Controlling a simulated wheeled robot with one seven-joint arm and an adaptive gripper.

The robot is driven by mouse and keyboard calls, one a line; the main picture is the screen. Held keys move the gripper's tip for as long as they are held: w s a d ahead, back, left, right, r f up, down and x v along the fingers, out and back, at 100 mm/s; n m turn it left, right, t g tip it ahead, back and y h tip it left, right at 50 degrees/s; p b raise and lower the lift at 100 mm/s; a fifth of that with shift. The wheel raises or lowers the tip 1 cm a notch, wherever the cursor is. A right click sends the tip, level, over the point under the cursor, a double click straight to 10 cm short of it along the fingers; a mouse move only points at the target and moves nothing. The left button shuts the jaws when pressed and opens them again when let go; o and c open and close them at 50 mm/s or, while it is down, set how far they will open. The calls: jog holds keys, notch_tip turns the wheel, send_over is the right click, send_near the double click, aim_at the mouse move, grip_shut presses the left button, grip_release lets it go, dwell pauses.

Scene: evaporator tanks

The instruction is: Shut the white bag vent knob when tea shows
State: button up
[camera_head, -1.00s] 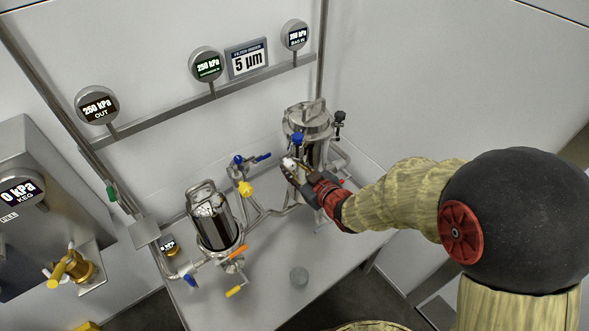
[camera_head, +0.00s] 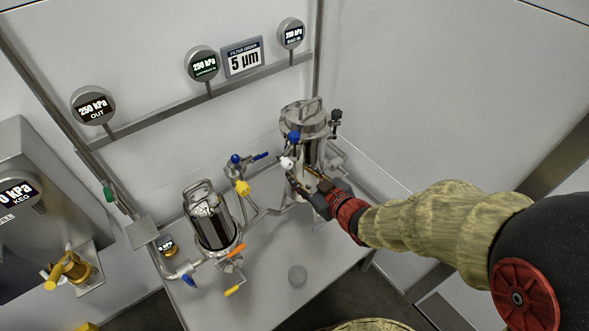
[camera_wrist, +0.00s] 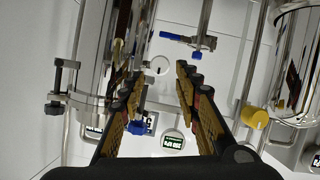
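The white knob (camera_head: 286,162) is on the left side of the tall steel bag housing (camera_head: 305,122). In the wrist view the white knob (camera_wrist: 159,65) shows as a pale round shape just past and between my fingertips. My gripper (camera_head: 300,182) is just below and right of the knob in the head view. In the wrist view my gripper (camera_wrist: 160,78) has its fingers apart with nothing held. I see no contact with the knob, though the gap is hard to judge. I cannot make out tea at the vent.
A blue knob (camera_head: 294,137) and a black knob (camera_head: 336,115) are on the bag housing. A shorter steel housing (camera_head: 213,222) stands left, with a yellow knob (camera_head: 242,187) between. The BAG IN gauge (camera_head: 291,34) reads 250 kPa. The bench front (camera_head: 270,295) is mostly clear.

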jog(key=v, duration=0.6)
dwell(0.4)
